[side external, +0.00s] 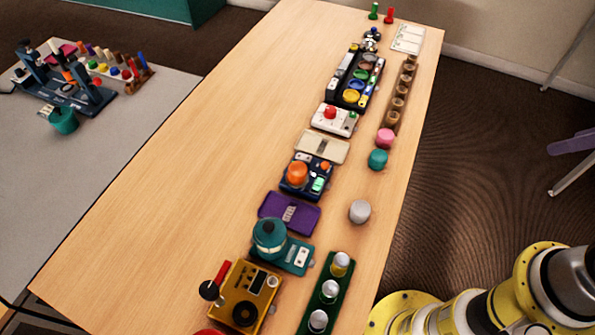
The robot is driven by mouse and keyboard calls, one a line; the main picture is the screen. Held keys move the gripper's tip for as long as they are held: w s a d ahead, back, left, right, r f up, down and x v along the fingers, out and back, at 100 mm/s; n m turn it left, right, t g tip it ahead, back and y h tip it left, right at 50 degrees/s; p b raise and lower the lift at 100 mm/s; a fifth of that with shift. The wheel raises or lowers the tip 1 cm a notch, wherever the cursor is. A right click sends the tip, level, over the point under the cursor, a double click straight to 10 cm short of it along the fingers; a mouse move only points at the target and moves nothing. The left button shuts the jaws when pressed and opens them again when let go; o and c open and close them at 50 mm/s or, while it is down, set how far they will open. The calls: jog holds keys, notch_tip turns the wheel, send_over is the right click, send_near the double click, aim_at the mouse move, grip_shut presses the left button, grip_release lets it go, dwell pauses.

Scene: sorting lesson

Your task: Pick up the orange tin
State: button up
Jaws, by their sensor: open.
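An orange round, squat thing (298,173) sits on a navy device (308,181) near the middle of the row. I cannot tell whether it is a loose tin or a big button of that device. No other tin-like orange thing shows clearly. Plain tin-like cylinders stand on the bare table to its right: a pink one (385,138), a teal one (377,159) and a grey one (360,211). My gripper is outside the picture; only part of my yellow arm shows at the bottom right.
A purple plate (289,213), a teal device (283,245), a yellow box with a red lever (243,294) and a green rack (325,292) stand nearer. A beige plate (322,147), a white box (335,119) and a brown rack (400,96) stand farther. The table's left side is clear.

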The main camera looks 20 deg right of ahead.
jog(key=shift+o, duration=1.2)
